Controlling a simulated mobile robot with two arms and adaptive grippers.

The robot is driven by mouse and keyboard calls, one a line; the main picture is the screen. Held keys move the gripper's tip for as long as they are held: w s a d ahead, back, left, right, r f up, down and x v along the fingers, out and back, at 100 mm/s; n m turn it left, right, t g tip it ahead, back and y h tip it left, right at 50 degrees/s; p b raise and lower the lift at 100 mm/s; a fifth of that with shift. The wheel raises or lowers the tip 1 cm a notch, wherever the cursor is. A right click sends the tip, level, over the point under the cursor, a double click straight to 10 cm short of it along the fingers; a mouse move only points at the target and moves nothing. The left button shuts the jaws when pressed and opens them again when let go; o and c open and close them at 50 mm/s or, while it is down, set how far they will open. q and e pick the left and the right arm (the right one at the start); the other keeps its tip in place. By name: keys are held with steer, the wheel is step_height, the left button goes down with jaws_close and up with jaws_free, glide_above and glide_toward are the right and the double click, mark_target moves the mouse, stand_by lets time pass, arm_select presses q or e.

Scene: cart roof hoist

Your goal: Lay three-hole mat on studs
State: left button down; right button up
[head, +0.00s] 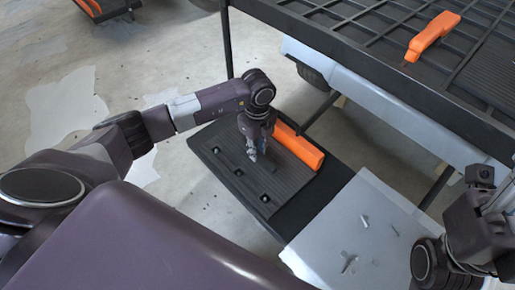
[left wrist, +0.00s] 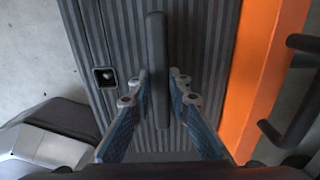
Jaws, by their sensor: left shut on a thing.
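The three-hole mat (head: 279,181) is a dark ribbed sheet with a row of three square holes along its left side, lying flat on a dark platform (head: 328,184). In the left wrist view the mat (left wrist: 203,50) fills the middle, and one hole (left wrist: 104,76) shows a small round stud inside. My left gripper (head: 253,157) is over the mat's middle. Its fingers (left wrist: 158,92) are shut on a dark upright grip bar (left wrist: 157,45) on the mat. Whether the mat rests fully on the platform is hard to tell. My right gripper (head: 498,201) is partly cut off at the right edge.
An orange block (head: 299,147) lies along the mat's far right side. A cart's black roof rack (head: 350,48) with an orange piece (head: 434,35) stands at upper right. A pale grey panel (head: 362,226) lies at the lower right. Open concrete floor is left.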

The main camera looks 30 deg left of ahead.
arm_select(q)
steer(key=shift+f, duration=0.15)
steer(key=shift+f, duration=0.4)
stand_by(0.8)
steer(key=c, duration=1.7)
jaws_free()
steer(key=shift+c, duration=0.2)
step_height(320, 180, up, 12)
